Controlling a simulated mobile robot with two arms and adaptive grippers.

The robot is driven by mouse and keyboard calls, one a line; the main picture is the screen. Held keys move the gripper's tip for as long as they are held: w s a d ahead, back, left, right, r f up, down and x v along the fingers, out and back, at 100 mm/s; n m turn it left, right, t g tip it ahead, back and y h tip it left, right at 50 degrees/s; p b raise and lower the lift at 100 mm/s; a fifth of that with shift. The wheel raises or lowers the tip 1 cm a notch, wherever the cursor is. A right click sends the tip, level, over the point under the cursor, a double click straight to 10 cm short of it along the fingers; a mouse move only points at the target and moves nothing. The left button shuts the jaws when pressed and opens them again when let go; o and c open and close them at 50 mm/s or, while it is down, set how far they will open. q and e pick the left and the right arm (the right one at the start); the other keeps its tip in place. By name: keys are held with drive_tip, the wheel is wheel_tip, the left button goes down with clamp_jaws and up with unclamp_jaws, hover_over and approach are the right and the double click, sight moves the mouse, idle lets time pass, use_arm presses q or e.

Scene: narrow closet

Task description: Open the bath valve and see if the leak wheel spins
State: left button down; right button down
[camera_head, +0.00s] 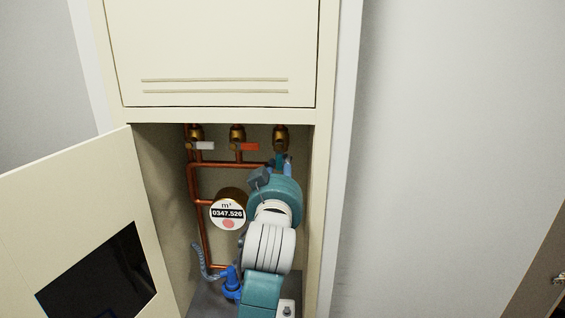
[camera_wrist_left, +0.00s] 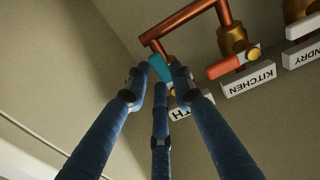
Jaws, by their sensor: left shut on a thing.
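The bath valve (camera_head: 281,137) is the rightmost of three brass valves at the top of the closet. Its teal lever (camera_wrist_left: 160,68) sits between the fingertips of my left gripper (camera_wrist_left: 160,76), which is shut on it. The lever looks tilted, and its label is partly covered, showing only "TH". In the head view my left gripper (camera_head: 284,163) is just below this valve, largely hidden by my wrist. The meter (camera_head: 228,205) reads 0347.526, with a reddish leak wheel (camera_head: 228,224) on its face; I cannot tell whether it spins. My right gripper is not in view.
The kitchen valve's orange lever (camera_head: 249,146) and the laundry valve's white lever (camera_head: 204,145) are crosswise to their pipes. Copper pipes (camera_head: 193,185) line the closet. The cream door (camera_head: 85,215) stands open at left. A blue fitting (camera_head: 232,281) is low beside my arm.

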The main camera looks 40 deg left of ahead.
use_arm(q)
drive_tip(key=shift+a+f+g, duration=0.1)
drive_tip(key=shift+f+g, duration=0.2)
drive_tip(key=shift+f, duration=0.2)
drive_tip(key=c, duration=1.7)
unclamp_jaws()
drive_tip(key=shift+c, duration=0.2)
drive_tip(key=shift+w, duration=0.1)
drive_tip(key=shift+s+d, duration=0.2)
drive_tip(key=shift+s, duration=0.1)
drive_tip(key=v, duration=0.7)
drive_tip(key=shift+r, duration=0.2)
drive_tip(key=shift+w+a, duration=0.1)
drive_tip(key=shift+a, duration=0.1)
